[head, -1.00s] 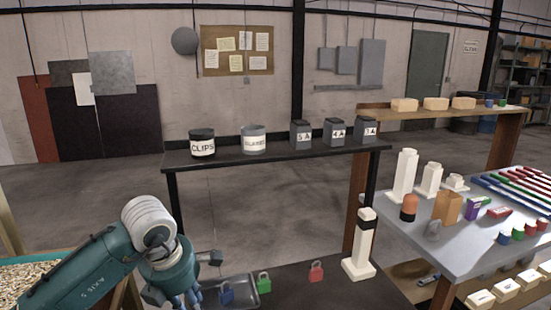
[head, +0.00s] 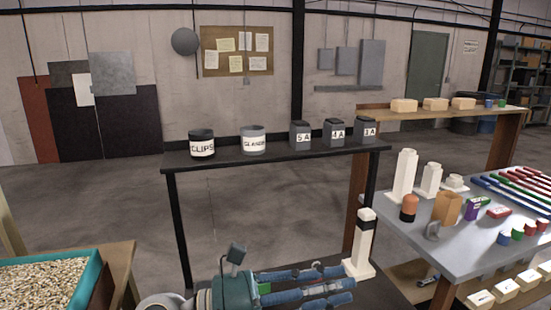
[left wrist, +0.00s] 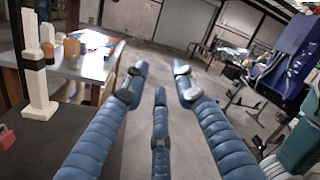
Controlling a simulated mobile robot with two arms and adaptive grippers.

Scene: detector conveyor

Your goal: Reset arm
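My left gripper (head: 345,284) is low in the head view, over the dark lower shelf, with its blue fingers pointing right. In the left wrist view its three fingers (left wrist: 158,82) are spread apart with nothing between them. The fingers end in front of the base of a white post with a black band (head: 364,238). A red padlock (left wrist: 6,138) lies at the left edge of the left wrist view. The blue padlock and the tray are hidden. My right gripper is not in view.
A dark shelf (head: 225,157) holds labelled containers. A grey table (head: 455,252) at right carries white posts, coloured cups and rods. A teal-rimmed bin of pellets (head: 98,265) stands at left. Open floor (head: 110,205) lies between the bin and the shelf.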

